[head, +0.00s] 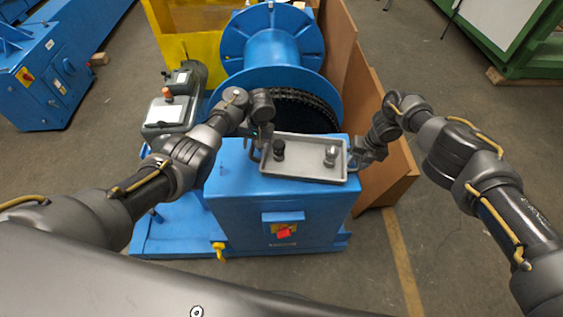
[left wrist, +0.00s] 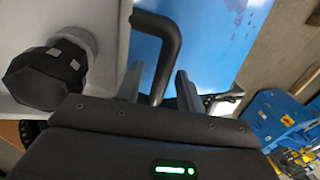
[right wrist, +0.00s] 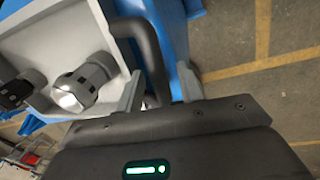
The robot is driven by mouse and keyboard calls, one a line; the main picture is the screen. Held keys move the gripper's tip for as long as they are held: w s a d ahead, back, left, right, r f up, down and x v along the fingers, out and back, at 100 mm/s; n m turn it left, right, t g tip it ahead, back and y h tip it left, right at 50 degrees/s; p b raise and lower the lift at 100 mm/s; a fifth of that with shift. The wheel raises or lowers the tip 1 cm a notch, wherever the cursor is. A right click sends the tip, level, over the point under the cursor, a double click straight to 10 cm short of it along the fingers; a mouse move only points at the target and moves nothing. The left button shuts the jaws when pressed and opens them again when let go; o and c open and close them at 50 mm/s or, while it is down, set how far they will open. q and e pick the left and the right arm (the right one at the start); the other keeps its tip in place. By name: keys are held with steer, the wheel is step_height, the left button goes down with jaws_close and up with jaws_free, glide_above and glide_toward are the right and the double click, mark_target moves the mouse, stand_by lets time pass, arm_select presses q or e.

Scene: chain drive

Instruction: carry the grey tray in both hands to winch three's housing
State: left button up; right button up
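The grey tray (head: 305,174) rests on top of a blue housing (head: 285,215) in the head view, directly in front of me. A dark, knobbed object (head: 279,150) and a grey object with a bright face (head: 330,156) stand in it. My left gripper (head: 257,147) is at the tray's left end; in the left wrist view its fingers stand apart on either side of a dark bent handle (left wrist: 168,45). My right gripper (head: 360,157) is at the right end; in the right wrist view its fingers stand apart around the other handle (right wrist: 152,60). Gaps show beside both handles.
A large blue drum (head: 272,50) with a dark chain (head: 300,103) stands behind the housing. A brown panel (head: 365,95) stands to the right, and a grey motor unit (head: 170,112) to the left. Another blue machine (head: 45,75) is far left. Floor on the right is clear.

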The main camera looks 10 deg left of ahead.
arm_select(q)
steer(key=v, duration=0.7)
arm_select(e)
step_height(320, 180, up, 12)
steer(key=d, duration=0.2)
stand_by(0.3)
arm_select(q)
steer(key=shift+r, duration=0.1)
arm_select(e)
steer(key=shift+d+f, duration=0.1)
stand_by(0.3)
